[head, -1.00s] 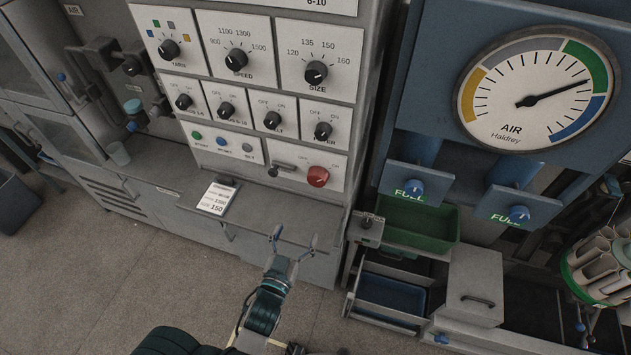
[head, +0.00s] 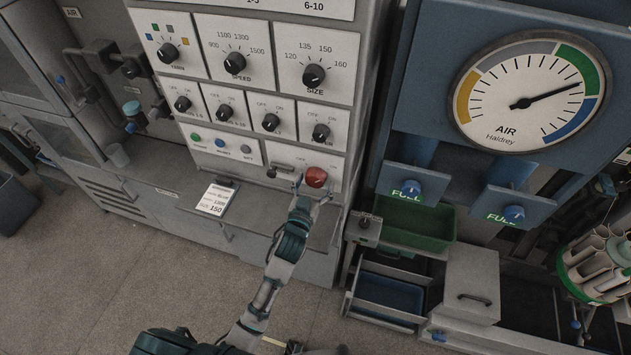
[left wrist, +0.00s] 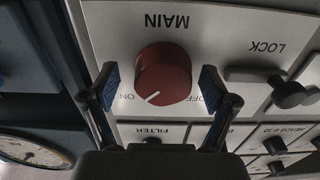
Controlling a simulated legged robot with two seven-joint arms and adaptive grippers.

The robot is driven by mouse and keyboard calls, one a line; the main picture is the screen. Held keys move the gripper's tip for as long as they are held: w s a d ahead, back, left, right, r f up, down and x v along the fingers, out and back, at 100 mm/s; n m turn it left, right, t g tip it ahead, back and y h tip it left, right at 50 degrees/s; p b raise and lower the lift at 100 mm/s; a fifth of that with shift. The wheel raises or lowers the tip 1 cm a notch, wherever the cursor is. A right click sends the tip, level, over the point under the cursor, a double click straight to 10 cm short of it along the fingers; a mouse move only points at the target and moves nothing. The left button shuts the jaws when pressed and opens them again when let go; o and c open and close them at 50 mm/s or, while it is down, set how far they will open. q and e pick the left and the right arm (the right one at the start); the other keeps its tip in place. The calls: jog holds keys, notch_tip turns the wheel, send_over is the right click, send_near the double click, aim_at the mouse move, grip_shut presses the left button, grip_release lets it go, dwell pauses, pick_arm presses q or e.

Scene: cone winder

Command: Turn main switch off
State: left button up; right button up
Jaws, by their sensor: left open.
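The main switch is a round red knob (head: 316,177) low on the right of the white control panel. In the left wrist view the red knob (left wrist: 163,76) sits under the upside-down MAIN label, and its white pointer line is turned toward ON. My left gripper (head: 314,190) is open at the knob in the head view. In the left wrist view its two blue-padded fingers (left wrist: 160,86) stand on either side of the knob, with gaps visible between pads and knob. My right gripper is not seen.
A LOCK knob (left wrist: 290,92) is beside the main switch, and a black FILTER knob (head: 321,132) is above it in the head view. A clipboard card (head: 216,198) lies on the ledge. A blue gauge panel (head: 420,100) stands to the right.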

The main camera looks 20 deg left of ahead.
pick_arm(q)
jog(key=shift+w+a, duration=0.15)
jog(key=shift+a, duration=0.05)
jog(key=shift+c, duration=1)
jog(key=c, duration=1)
jog(key=shift+o, duration=0.2)
